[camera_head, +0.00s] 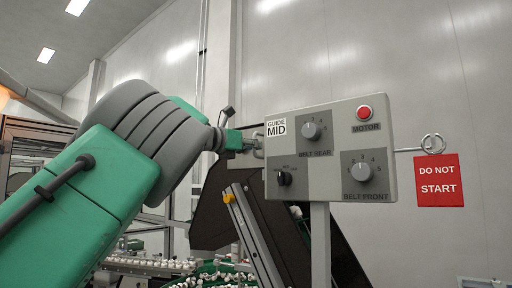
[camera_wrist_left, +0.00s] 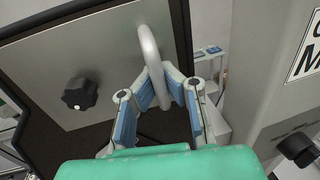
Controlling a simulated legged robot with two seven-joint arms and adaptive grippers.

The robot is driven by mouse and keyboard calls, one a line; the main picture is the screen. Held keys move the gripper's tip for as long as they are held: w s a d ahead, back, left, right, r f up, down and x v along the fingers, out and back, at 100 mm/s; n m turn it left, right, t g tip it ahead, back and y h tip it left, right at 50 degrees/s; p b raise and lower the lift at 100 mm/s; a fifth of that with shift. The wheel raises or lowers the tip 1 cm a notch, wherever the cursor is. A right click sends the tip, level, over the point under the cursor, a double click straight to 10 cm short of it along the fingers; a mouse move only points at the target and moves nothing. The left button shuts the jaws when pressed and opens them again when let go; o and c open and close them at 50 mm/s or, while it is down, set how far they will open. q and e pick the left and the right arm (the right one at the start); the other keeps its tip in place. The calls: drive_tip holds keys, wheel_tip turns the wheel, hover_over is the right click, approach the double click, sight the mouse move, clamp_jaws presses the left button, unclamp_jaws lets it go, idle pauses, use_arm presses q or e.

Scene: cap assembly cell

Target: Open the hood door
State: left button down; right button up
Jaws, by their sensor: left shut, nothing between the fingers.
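The hood door shows in the left wrist view as a grey panel (camera_wrist_left: 45,75) in a dark frame, with a black knob (camera_wrist_left: 80,93) and a curved metal bar handle (camera_wrist_left: 147,42). My left gripper (camera_wrist_left: 157,78) is shut with nothing between its fingers. Its fingertips are right at the lower part of the handle; whether they touch it I cannot tell. In the head view my left gripper (camera_head: 257,142) reaches to the left edge of the control box, by the dark hood (camera_head: 218,212), and its fingertips are partly hidden. My right gripper is out of view.
The grey control box (camera_head: 378,140) with knobs and a red motor button (camera_head: 365,113) stands on a post (camera_head: 320,245), close to the right of my left gripper. A red "DO NOT START" sign (camera_head: 439,181) hangs at its right. Small white-topped parts (camera_head: 150,263) lie below left.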

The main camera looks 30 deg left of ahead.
use_arm(q)
drive_tip(key=shift+s+a+r, duration=0.1)
drive_tip(key=shift+s, duration=0.1)
drive_tip(key=s+a+m+g+h+b, duration=0.1)
drive_tip(key=s+a+m+g+h, duration=0.2)
drive_tip(key=s+m+h, duration=0.1)
drive_tip(key=shift+s+a+h, duration=0.4)
drive_tip(key=shift+s+h, duration=0.5)
drive_tip(key=c, duration=1.6)
unclamp_jaws()
drive_tip(key=shift+r, duration=0.1)
drive_tip(key=shift+w, duration=0.1)
drive_tip(key=v, duration=1.2)
drive_tip(key=shift+a+f, duration=0.25)
